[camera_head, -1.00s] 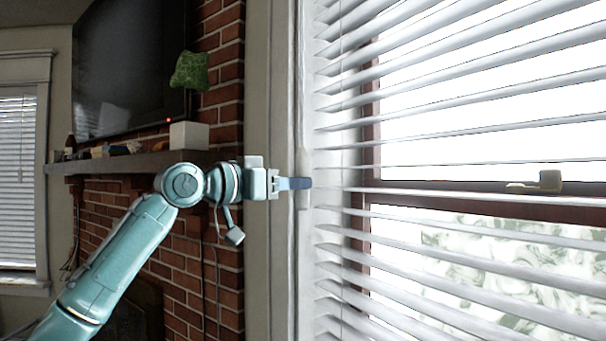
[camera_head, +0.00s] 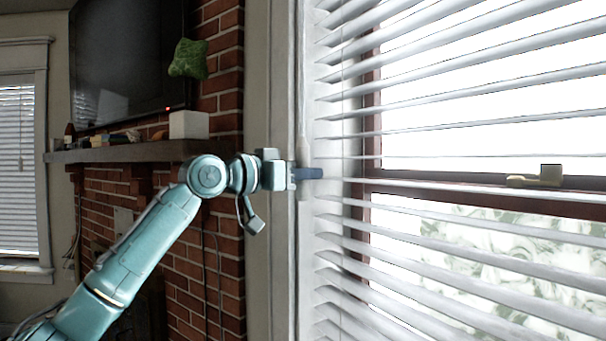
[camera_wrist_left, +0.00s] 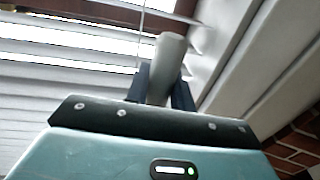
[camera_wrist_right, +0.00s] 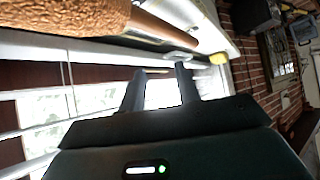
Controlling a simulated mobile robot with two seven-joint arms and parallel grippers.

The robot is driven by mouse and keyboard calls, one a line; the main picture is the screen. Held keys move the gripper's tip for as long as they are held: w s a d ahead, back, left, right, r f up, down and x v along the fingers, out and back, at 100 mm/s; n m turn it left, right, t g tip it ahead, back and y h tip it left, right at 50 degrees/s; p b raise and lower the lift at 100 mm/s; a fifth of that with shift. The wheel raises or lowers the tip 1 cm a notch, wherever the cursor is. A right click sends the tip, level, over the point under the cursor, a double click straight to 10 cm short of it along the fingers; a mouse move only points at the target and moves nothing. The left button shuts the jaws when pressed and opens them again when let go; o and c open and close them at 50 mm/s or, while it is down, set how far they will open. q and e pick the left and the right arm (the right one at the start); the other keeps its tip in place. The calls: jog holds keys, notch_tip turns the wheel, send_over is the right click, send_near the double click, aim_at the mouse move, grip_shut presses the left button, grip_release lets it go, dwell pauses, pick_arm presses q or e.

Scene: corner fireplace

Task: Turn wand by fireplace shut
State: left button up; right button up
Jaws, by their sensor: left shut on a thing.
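The wand (camera_head: 302,150) is a pale, thin handle hanging at the left edge of the white blinds (camera_head: 450,130). My left gripper (camera_head: 308,173) is shut on it from the left, with its dark blue fingers level. In the left wrist view the wand's thick pale grey end (camera_wrist_left: 171,52) stands between the two fingers (camera_wrist_left: 165,85). The slats are tilted with gaps, and bright daylight and the window frame show through. My right gripper is out of the head view. In its wrist view its fingers (camera_wrist_right: 160,78) are apart with nothing between them.
A dark television (camera_head: 125,60) hangs above. A brown textured thing (camera_wrist_right: 65,15) is close to my right wrist camera.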

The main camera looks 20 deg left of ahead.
pick_arm(q)
jog(key=shift+c, duration=1.1)
